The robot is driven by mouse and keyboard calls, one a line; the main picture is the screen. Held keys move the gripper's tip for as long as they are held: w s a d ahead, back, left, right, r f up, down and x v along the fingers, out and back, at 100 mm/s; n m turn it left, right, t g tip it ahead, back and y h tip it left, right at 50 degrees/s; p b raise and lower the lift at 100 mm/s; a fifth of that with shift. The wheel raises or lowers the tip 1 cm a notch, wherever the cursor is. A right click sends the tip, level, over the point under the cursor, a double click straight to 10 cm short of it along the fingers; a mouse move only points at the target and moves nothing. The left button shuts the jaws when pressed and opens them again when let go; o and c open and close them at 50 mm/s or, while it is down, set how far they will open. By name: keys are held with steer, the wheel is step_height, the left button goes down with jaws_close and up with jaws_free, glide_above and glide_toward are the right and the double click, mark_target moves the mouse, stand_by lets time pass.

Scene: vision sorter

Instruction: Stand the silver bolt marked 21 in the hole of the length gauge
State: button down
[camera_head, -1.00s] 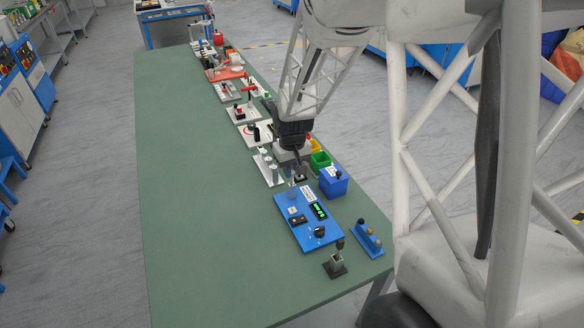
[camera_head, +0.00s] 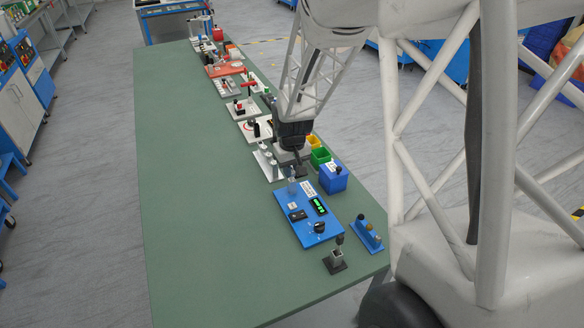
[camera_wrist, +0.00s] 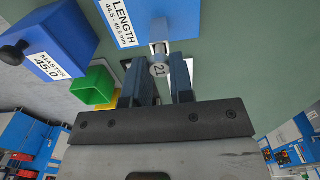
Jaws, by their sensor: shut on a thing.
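The silver bolt marked 21 (camera_wrist: 158,70) is between the two fingers of my gripper (camera_wrist: 160,85) in the wrist view. My gripper is shut on it, with the numbered end facing the camera. The length gauge is a blue plate (camera_wrist: 127,30) labelled LENGTH 44.5-46.5 mm, just beyond the bolt. In the head view the gauge (camera_head: 290,222) lies on the green table, with a display and a black knob. My gripper (camera_head: 298,172) is over its far end there. I cannot see the gauge's hole clearly, nor whether the bolt's far end touches anything.
A blue box labelled MASTER 45.0 (camera_wrist: 60,42) stands beside the gauge, with a green bin (camera_wrist: 94,86) and a yellow bin behind it. A blue rack (camera_head: 366,238) and a small dark stand (camera_head: 336,263) are at the near end. The table's left side (camera_head: 200,220) is clear.

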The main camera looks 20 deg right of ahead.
steer(key=shift+f, duration=0.2)
stand_by(0.4)
steer(key=c, duration=0.9)
jaws_free()
steer(key=shift+o, duration=0.4)
steer(key=o, duration=0.3)
steer(key=shift+r, duration=0.2)
steer(key=shift+r, duration=3.75)
steer(key=shift+r, duration=0.15)
